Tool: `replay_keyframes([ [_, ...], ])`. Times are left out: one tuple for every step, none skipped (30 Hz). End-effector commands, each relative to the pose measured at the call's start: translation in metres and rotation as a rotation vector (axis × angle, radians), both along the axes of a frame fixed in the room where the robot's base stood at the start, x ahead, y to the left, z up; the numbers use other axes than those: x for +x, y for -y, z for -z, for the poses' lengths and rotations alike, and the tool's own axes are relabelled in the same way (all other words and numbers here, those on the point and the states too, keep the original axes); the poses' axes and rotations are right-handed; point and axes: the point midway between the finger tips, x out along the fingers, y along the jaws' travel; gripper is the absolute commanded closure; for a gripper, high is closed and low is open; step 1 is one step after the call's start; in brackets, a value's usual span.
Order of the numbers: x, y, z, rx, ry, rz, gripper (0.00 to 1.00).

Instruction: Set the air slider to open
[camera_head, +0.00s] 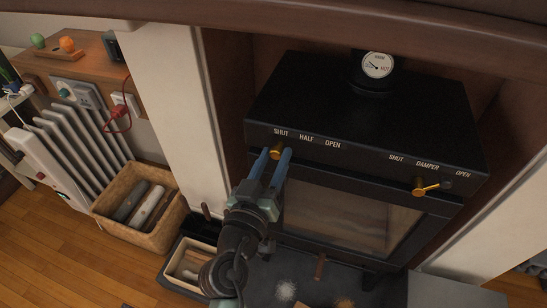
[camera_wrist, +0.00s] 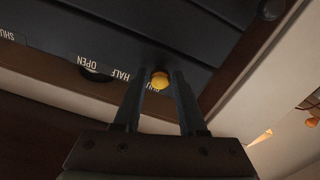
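The air slider's brass knob (camera_head: 277,153) sits on the black stove's front strip, under the SHUT label at the left end. HALF and OPEN are printed to its right in the head view. My gripper (camera_head: 277,156) is at this knob, with one blue-grey finger on each side. In the wrist view the round knob (camera_wrist: 160,81) lies between the two fingertips, with a visible gap to each. The fingers are apart, not closed on it. The slot behind the knob is hidden.
The black stove (camera_head: 370,110) has a dial gauge (camera_head: 377,65) on top and a brass damper knob (camera_head: 424,187) at right. A wooden mantel (camera_head: 330,25) overhangs it. A log basket (camera_head: 140,208) and a wooden tray (camera_head: 187,267) are on the left.

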Motion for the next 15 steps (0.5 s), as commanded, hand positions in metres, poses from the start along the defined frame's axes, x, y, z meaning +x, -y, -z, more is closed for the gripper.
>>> replay_keyframes([
  [-0.0002, -0.0002, 0.0, 0.0, 0.0, 0.0, 0.7],
  [-0.0002, -0.0002, 0.0, 0.0, 0.0, 0.0, 0.76],
  [-0.0002, -0.0002, 0.0, 0.0, 0.0, 0.0, 0.83],
  [-0.0003, -0.0002, 0.0, 0.0, 0.0, 0.0, 0.88],
  [-0.0003, -0.0002, 0.0, 0.0, 0.0, 0.0, 0.94],
  [-0.0002, -0.0003, 0.0001, 0.0, 0.0, 0.0, 1.0],
  [-0.0003, -0.0002, 0.0, 0.0, 0.0, 0.0, 1.0],
  [-0.0002, -0.0003, 0.0001, 0.0, 0.0, 0.0, 1.0],
  [-0.0003, -0.0003, 0.0001, 0.0, 0.0, 0.0, 1.0],
  [-0.0003, -0.0003, 0.0001, 0.0, 0.0, 0.0, 1.0],
  [-0.0003, -0.0003, 0.0001, 0.0, 0.0, 0.0, 1.0],
  [-0.0003, -0.0003, 0.0001, 0.0, 0.0, 0.0, 1.0],
  [-0.0003, -0.0003, 0.0001, 0.0, 0.0, 0.0, 1.0],
  [-0.0003, -0.0003, 0.0001, 0.0, 0.0, 0.0, 1.0],
  [-0.0003, -0.0004, 0.0001, 0.0, 0.0, 0.0, 1.0],
])
